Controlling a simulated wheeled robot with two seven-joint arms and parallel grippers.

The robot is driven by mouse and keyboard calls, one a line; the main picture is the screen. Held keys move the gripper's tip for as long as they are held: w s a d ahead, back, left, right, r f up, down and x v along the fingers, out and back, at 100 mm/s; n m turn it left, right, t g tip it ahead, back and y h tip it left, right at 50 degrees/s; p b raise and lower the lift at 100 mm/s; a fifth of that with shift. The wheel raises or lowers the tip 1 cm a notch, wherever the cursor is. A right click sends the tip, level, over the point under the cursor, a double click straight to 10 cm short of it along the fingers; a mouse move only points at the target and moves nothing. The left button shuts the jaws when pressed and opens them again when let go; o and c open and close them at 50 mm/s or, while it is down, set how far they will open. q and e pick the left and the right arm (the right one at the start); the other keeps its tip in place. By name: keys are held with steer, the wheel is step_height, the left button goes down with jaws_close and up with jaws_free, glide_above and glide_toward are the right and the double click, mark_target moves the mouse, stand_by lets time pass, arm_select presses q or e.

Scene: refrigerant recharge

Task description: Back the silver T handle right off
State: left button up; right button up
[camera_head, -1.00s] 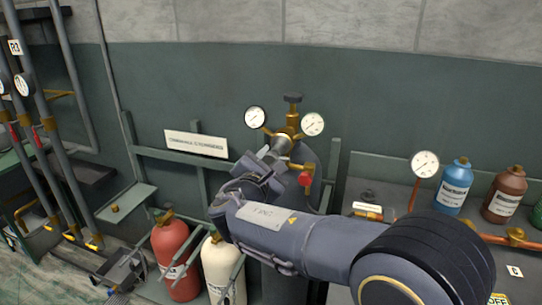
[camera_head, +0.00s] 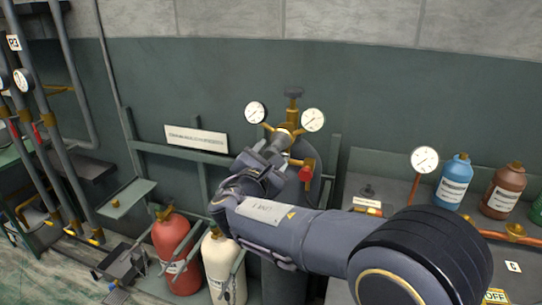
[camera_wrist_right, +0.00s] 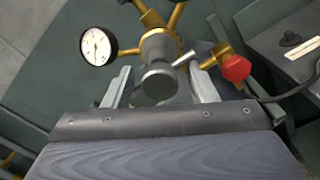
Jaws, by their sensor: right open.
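The silver T handle (camera_wrist_right: 160,82) sticks out from the front of the brass regulator (camera_wrist_right: 160,45), its round end facing the right wrist camera and a thin cross bar showing at its right. In the head view the regulator (camera_head: 290,121) sits on top of a dark grey cylinder, and the handle is partly hidden by my gripper. My right gripper (camera_wrist_right: 160,90) is open, with one finger on each side of the handle. Gaps show between both fingers and the handle. My left gripper is in neither view.
Two gauges (camera_head: 255,112) (camera_head: 313,120) flank the regulator, and a red knob (camera_wrist_right: 236,68) sits close beside the right finger. Red (camera_head: 175,245) and cream (camera_head: 222,265) cylinders stand below. A bench with bottles (camera_head: 454,180) is at the right.

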steer(key=v, duration=0.7)
steer(key=shift+s+b, duration=0.35)
steer(key=shift+b, duration=0.1)
steer(key=shift+a, duration=0.1)
